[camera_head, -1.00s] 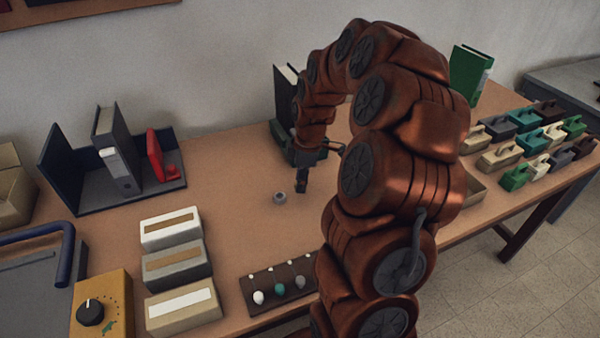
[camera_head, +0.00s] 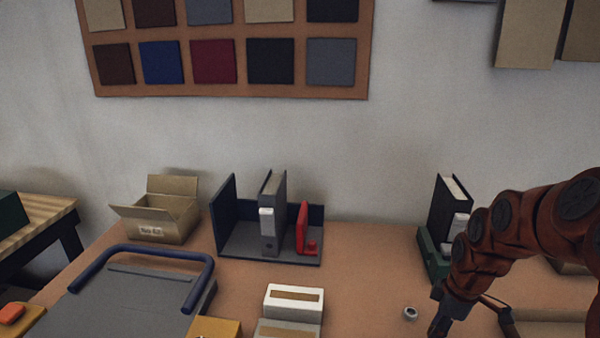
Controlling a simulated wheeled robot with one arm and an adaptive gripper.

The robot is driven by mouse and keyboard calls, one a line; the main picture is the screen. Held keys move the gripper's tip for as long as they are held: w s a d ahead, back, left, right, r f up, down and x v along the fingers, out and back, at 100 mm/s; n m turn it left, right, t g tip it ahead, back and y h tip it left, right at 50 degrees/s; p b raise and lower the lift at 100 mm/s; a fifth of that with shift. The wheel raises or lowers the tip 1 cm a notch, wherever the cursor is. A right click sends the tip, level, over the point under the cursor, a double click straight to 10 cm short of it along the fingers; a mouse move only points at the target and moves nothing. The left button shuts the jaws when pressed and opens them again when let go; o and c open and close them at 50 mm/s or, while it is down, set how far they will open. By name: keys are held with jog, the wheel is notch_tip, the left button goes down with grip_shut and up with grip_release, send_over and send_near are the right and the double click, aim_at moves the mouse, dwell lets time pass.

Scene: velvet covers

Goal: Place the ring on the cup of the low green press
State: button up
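A small grey ring (camera_head: 410,313) lies on the tabletop near the lower right of the head view. My gripper (camera_head: 468,320) is just right of the ring and apart from it. Its dark fingers look spread, with nothing seen between them; the lower finger is cut by the picture's edge. A low green piece (camera_head: 432,258), perhaps the press, stands behind my arm with a black binder (camera_head: 447,205) at it. My arm hides its right part, and I cannot make out a cup on it.
A dark stand (camera_head: 226,215) holds a grey binder (camera_head: 272,215) and a red piece (camera_head: 303,228). An open carton (camera_head: 165,218), a blue-handled grey board (camera_head: 130,300) and pale boxes (camera_head: 294,300) are to the left. The table between the stand and the ring is clear.

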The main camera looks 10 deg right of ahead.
jog(key=w+a+m+p, duration=0.1)
jog(key=w+a+m, duration=0.1)
jog(key=w, duration=0.1)
jog(key=w+a+m+p, duration=0.1)
jog(key=w+a+m, duration=0.1)
jog(key=w, duration=0.1)
jog(key=w+a+m+p, duration=0.1)
jog(key=w+a, duration=0.2)
jog(key=shift+w+r+m+h, duration=0.4)
jog(key=w+a+m, duration=0.1)
jog(key=w+a, duration=0.1)
jog(key=a, duration=0.1)
jog(key=w+a+m+p, duration=0.1)
jog(key=w+a+m, duration=0.1)
jog(key=a, duration=0.1)
jog(key=w+a+m+p, duration=0.1)
jog(key=w+a, duration=0.1)
jog(key=a, duration=0.1)
jog(key=shift+w+a+t, duration=0.25)
jog(key=shift+t, duration=0.05)
jog(key=shift+w+a+f+m, duration=0.15)
jog(key=shift+a+m, duration=0.15)
